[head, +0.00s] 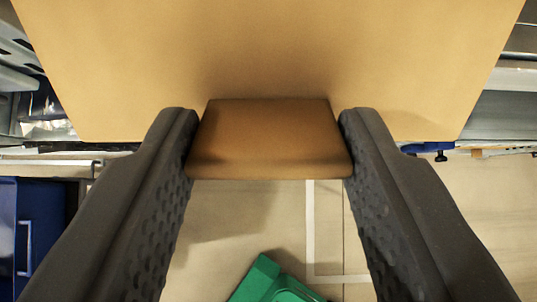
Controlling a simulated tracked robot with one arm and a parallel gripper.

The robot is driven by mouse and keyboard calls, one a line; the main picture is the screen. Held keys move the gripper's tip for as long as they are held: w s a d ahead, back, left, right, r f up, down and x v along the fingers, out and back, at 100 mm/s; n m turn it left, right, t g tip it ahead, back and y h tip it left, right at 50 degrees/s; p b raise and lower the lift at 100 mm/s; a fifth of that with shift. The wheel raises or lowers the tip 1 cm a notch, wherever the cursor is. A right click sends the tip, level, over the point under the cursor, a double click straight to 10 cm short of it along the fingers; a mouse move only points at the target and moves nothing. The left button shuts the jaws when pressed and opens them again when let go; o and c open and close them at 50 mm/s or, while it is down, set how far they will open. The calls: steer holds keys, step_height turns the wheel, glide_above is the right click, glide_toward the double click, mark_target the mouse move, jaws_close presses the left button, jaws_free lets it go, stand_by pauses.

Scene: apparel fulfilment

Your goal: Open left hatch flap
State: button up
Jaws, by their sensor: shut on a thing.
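A flat tan panel (110,60), which looks like the hatch flap, fills the upper part of the head view. A brown block-shaped handle (270,150) is at the middle of its lower edge and appears joined to it. My gripper (268,128) has its two dark, dimpled fingers on either side of the handle, shut on it. The hinge and the rest of the hatch are out of view, and I cannot tell how far the flap is open.
A green object (275,282) lies on the beige floor (450,225) below, near white floor lines. A blue bin (42,225) is at the lower left. Metal shelving or rails (510,105) stand on both sides behind the panel.

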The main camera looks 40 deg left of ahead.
steer(key=shift+s+d+r+g+h+p, duration=0.15)
steer(key=shift+r+g+h+p, duration=0.35)
steer(key=shift+r+g+p, duration=0.55)
jaws_close()
steer(key=shift+r+t+b, duration=0.2)
steer(key=shift+t+b, duration=0.05)
steer(key=shift+b, duration=0.05)
steer(key=o, duration=1.1)
jaws_free()
steer(key=shift+o, duration=1.4)
steer(key=shift+f, duration=0.15)
steer(key=v, duration=1.3)
steer(key=shift+r, duration=0.35)
